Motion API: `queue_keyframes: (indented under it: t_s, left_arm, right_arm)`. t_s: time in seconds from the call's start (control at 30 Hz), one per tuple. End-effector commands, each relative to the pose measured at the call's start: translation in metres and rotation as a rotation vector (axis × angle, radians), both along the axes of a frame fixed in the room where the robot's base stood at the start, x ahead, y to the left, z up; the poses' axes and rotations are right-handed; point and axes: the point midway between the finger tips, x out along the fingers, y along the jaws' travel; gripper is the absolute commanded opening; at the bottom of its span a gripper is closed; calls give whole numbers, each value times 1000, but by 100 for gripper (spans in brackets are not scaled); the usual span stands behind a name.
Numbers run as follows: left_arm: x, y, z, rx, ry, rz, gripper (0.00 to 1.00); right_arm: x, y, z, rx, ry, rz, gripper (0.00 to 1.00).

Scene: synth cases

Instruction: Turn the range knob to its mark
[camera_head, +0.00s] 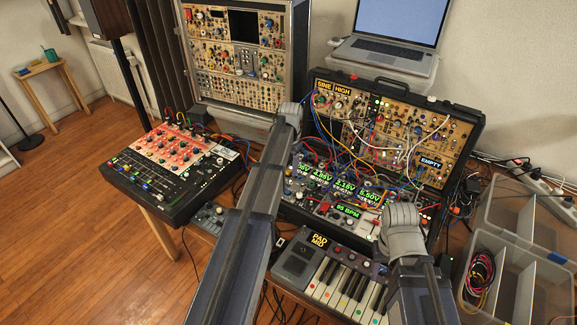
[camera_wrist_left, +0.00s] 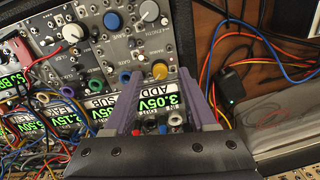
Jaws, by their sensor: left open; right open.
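In the left wrist view, my left gripper (camera_wrist_left: 162,78) is open over a panel of modules. A yellow knob (camera_wrist_left: 159,70) shows between its fingertips; I cannot tell whether they touch it.
Patch cables (camera_head: 340,160) cross the case. A mixer (camera_head: 170,165) stands left, a keyboard (camera_head: 335,280) in front, a laptop (camera_head: 395,22) behind. A clear plastic box (camera_head: 545,290) with cables is at right. A tall rack case (camera_head: 240,60) stands behind my left arm.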

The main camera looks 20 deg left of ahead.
Motion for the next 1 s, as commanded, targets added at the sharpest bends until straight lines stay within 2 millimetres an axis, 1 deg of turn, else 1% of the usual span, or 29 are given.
queue_keyframes:
  t_s: [0.03,0.3,0.4,0.53,1.0]
  left_arm:
    - [0,0,11,0,0,0,56]
    - [0,-1,48,0,0,0,56]
    - [-1,-2,58,0,0,0,56]
    - [-1,-2,63,0,0,0,56]
    - [-1,-2,62,0,0,0,56]
  right_arm:
    - [0,0,11,0,0,0,50]
    - [0,0,48,0,0,0,50]
    - [0,0,58,0,0,0,50]
    - [0,0,63,0,0,0,50]
    - [0,0,62,0,0,0,50]
